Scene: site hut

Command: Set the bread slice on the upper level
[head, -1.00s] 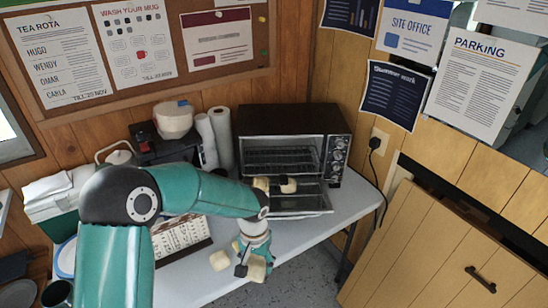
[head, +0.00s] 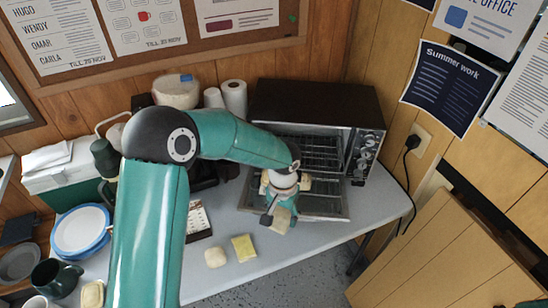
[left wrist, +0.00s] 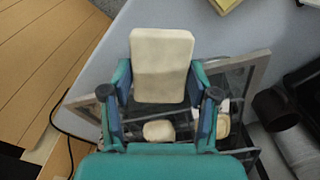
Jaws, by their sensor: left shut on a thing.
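My left gripper (head: 280,205) is shut on a pale bread slice (head: 281,221), above the open door of the toaster oven (head: 316,103). The left wrist view shows the slice (left wrist: 162,65) between the two fingers (left wrist: 162,98), its broad face towards the camera. The oven's glass door (head: 325,207) is folded down flat. Wire racks at an upper (head: 310,142) and a lower level show inside, partly hidden by my arm. Two pale rounded pieces show beyond the gripper in the left wrist view, one left (left wrist: 158,131) and one right (left wrist: 223,125). My right gripper is out of view.
A pale piece (head: 215,257) and a yellow block (head: 244,247) lie on the grey table (head: 270,245) in front of the oven. Paper rolls (head: 234,98) stand left of the oven. Plates (head: 82,230) and a dark mug (head: 55,278) are at the left.

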